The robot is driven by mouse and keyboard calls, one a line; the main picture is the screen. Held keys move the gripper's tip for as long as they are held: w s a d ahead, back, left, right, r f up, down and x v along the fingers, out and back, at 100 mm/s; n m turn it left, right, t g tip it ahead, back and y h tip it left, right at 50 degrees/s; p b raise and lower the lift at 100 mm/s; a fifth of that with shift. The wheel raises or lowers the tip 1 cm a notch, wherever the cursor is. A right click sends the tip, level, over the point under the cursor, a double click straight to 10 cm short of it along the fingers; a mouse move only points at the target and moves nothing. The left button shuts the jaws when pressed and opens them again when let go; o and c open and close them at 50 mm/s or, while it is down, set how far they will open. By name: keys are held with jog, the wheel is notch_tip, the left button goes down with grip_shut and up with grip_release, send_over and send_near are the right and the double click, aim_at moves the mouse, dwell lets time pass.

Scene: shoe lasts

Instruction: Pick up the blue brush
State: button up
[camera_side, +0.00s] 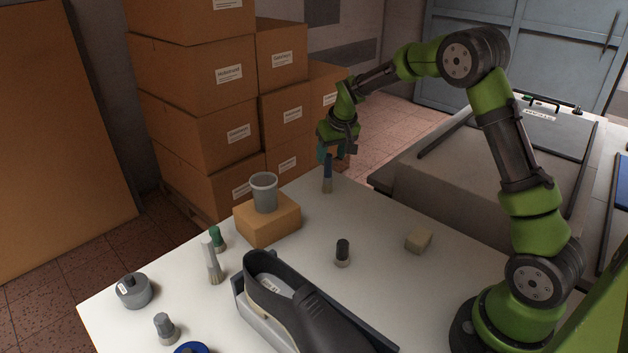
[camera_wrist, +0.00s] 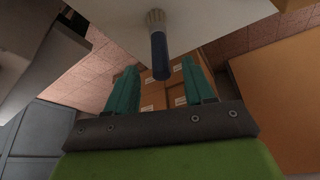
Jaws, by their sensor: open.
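The blue brush (camera_side: 327,171) stands upright near the far edge of the white table, pale bristles down and dark blue handle up. My gripper (camera_side: 334,153) is just above it, and in the side view its fingertips overlap the top of the handle. In the wrist view, the brush (camera_wrist: 159,50) is centred, its handle end pointing toward the gap between the two green fingers of my gripper (camera_wrist: 161,68). The fingers are apart, with a gap on each side of the handle. I cannot tell whether the handle top is between the fingertips or just beyond them.
A grey cup (camera_side: 264,193) stands on a tan box (camera_side: 267,221) left of the brush. A dark-handled brush (camera_side: 342,253), a beige block (camera_side: 419,240) and a black shoe (camera_side: 300,312) are nearer. Stacked cartons (camera_side: 205,140) stand behind the table. The table right of the brush is clear.

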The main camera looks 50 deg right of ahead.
aim_at(328, 173)
jog(key=shift+x, duration=2.8)
jog(key=shift+s+a, duration=0.1)
jog(key=shift+a, duration=0.05)
grip_shut()
